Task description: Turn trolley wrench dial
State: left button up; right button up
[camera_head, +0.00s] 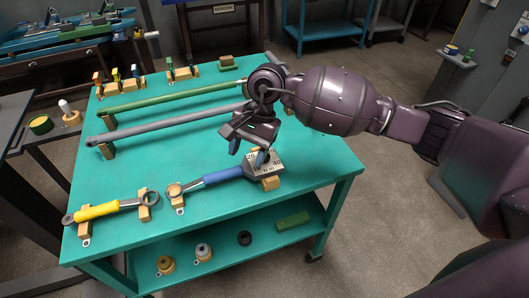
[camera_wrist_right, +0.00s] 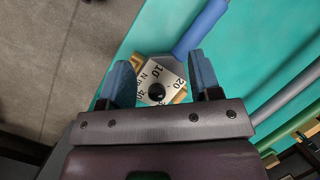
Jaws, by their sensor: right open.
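The trolley (camera_head: 215,150) is a teal table on wheels. A wrench with a blue handle (camera_head: 222,176) lies near its front right. The wrench's dial plate (camera_head: 270,170) is silver with black numbers. In the right wrist view the dial plate (camera_wrist_right: 160,74) shows a black round centre (camera_wrist_right: 156,92). My right gripper (camera_head: 262,157) is over the dial; in its wrist view the gripper (camera_wrist_right: 162,80) is open, with a blue finger on each side of the plate. I cannot tell whether the fingers touch it. The left gripper is not in view.
A yellow-handled wrench (camera_head: 97,211) lies at the front left on wooden blocks. A green bar (camera_head: 165,100) and a grey bar (camera_head: 160,124) lie behind the blue wrench. Small tools stand along the back. The lower shelf holds a green block (camera_head: 292,221) and small round parts.

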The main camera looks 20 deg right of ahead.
jog(key=w+d+r+n+t+h, duration=0.2)
jog(key=w+d+r+h, duration=0.2)
jog(key=d, duration=0.2)
jog(key=f, duration=1.1)
jog(key=shift+w+a+b, duration=0.2)
jog(key=shift+a+b, duration=0.1)
jog(key=shift+b, duration=0.05)
jog(key=shift+m, duration=0.3)
jog(key=c, duration=0.9)
